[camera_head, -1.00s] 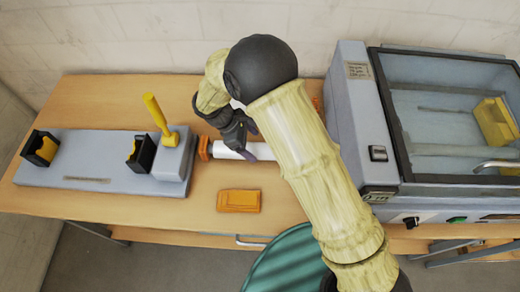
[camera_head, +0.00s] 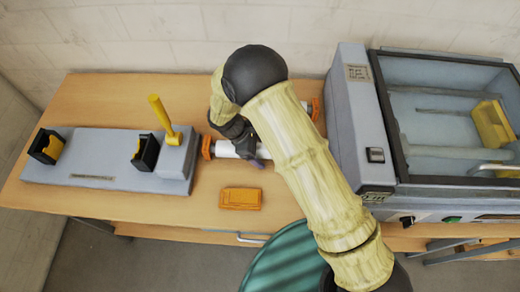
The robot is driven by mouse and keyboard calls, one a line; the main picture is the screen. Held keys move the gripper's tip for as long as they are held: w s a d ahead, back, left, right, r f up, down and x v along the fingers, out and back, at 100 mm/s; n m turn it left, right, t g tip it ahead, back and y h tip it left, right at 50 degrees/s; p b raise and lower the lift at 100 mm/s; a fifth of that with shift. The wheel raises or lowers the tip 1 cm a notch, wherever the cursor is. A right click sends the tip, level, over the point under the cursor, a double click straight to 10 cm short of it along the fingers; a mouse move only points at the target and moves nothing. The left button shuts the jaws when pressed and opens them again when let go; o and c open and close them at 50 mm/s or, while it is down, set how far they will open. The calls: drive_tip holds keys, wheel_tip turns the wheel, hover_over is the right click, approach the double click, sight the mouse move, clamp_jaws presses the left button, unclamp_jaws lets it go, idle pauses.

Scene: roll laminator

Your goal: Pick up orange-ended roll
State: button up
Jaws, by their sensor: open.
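A white roll (camera_head: 224,150) with an orange end (camera_head: 207,147) lies on the wooden table, just right of the grey stand. My forearm hides its right part. Another orange piece (camera_head: 315,108) shows farther back, right of my arm; I cannot tell what it belongs to. My gripper (camera_head: 247,153) is open, dark and pointing down at the middle of the white roll. Its fingers overlap the roll in the picture. My own arm partly covers them, so I cannot tell whether they touch the roll or straddle it.
A grey stand (camera_head: 105,173) with black-and-yellow holders and an upright yellow handle (camera_head: 160,115) is at left. An orange block (camera_head: 240,198) lies in front of the roll. The grey laminator (camera_head: 357,130) with a glazed lid stands close on the right.

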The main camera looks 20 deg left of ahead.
drive_tip(key=shift+w+d, duration=0.15)
drive_tip(key=c, duration=1.6)
drive_tip(key=shift+r, duration=0.1)
drive_tip(key=shift+c, duration=0.2)
wheel_tip(320, 180, up, 10)
drive_tip(key=b, duration=0.2)
drive_tip(key=shift+b, duration=0.3)
